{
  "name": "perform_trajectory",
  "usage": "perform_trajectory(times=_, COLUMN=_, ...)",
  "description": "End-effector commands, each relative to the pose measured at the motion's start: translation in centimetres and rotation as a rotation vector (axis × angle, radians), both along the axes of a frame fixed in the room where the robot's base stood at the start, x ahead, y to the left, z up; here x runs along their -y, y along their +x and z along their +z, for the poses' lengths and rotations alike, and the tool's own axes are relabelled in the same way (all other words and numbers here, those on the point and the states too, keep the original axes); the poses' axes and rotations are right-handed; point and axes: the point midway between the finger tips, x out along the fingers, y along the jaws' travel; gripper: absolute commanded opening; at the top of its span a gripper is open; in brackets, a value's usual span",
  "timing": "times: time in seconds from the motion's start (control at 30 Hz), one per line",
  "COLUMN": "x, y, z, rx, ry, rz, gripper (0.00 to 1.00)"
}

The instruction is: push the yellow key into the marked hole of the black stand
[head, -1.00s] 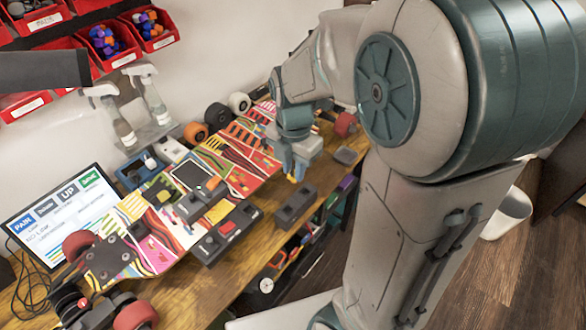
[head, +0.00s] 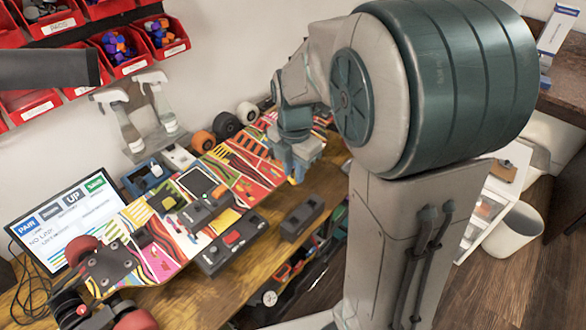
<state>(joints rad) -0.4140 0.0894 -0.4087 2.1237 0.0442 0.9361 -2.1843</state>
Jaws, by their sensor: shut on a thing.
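My gripper (head: 296,178) points down over the right part of the workbench, in front of the colourful board. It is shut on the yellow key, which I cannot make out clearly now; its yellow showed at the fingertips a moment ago. A black stand (head: 302,217), a small dark block with a recess in its top, sits near the bench's front edge, just below the gripper in the picture. The gripper is apart from it. The marked hole is too small to tell.
The colourful skateboard deck (head: 150,260) lies along the wooden bench with devices on it. A black box with a red button (head: 232,238) sits left of the stand. Spray bottles (head: 160,105), a screen (head: 68,222) and red bins (head: 125,55) stand behind.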

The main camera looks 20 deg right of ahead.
Motion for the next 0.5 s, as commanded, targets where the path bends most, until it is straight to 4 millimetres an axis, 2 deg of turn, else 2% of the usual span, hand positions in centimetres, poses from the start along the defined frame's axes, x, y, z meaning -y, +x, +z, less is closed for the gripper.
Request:
perform_trajectory(times=0.03, x=0.0, y=0.0, z=-0.7, rx=0.000, ry=0.000, rz=-0.001, gripper=0.00)
perform_trajectory(times=0.5, x=0.0, y=0.0, z=-3.5, rx=-0.001, ry=-0.001, rz=0.001, gripper=0.00)
